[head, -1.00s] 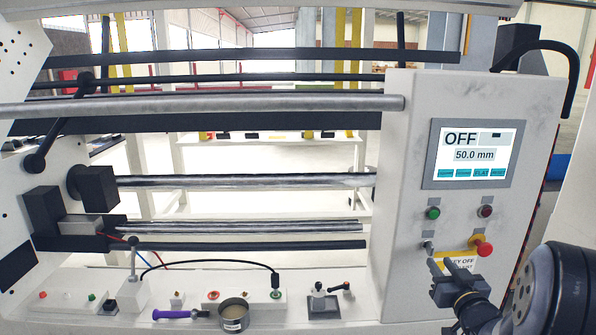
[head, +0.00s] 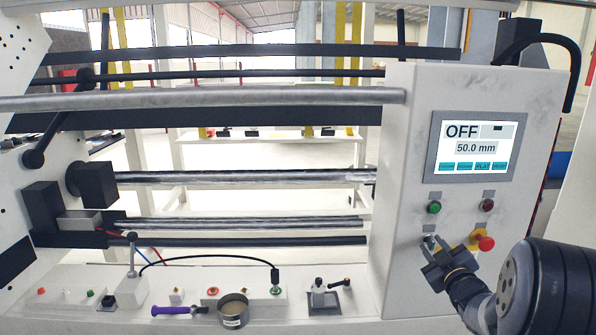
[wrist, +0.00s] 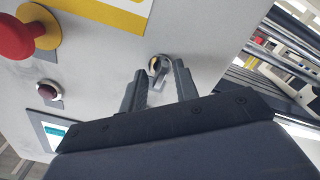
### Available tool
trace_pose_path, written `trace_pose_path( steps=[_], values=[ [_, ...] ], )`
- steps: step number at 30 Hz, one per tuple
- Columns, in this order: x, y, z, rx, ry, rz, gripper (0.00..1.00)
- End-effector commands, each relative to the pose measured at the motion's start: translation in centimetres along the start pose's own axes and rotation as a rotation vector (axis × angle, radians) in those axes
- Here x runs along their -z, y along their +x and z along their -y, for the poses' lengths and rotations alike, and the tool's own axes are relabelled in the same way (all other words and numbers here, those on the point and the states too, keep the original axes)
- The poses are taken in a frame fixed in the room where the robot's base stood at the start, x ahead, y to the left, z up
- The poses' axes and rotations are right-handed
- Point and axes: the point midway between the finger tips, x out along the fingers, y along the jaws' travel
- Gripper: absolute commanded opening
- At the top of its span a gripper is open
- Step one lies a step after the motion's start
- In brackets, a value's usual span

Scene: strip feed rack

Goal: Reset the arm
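My gripper (head: 436,249) is at the lower front of the white control panel (head: 405,160), in front of a small key switch. In the wrist view my gripper (wrist: 157,80) is open, with its two dark fingers apart. The silver key switch (wrist: 158,64) shows just past and between the fingertips, with a small grey key or lever on it. I cannot tell whether the fingers touch it. In the head view the fingers partly hide the switch.
A red emergency button (head: 485,243) on a yellow plate is just right of my gripper. Green (head: 434,207) and dark red (head: 487,206) buttons sit above. The screen (head: 472,148) reads OFF and 50.0 mm. A round tin (head: 233,311) and purple-handled tool (head: 176,310) lie on the bench.

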Motion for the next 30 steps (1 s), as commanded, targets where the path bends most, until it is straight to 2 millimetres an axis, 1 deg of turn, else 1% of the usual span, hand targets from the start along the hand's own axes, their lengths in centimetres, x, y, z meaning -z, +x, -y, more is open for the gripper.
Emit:
trace_pose_path(
  steps=[12,30],
  values=[
    [-0.01,0.00,-0.01,0.000,-0.347,0.001,0.29],
    [0.11,0.00,-0.09,0.001,-0.807,0.000,0.29]
  ],
)
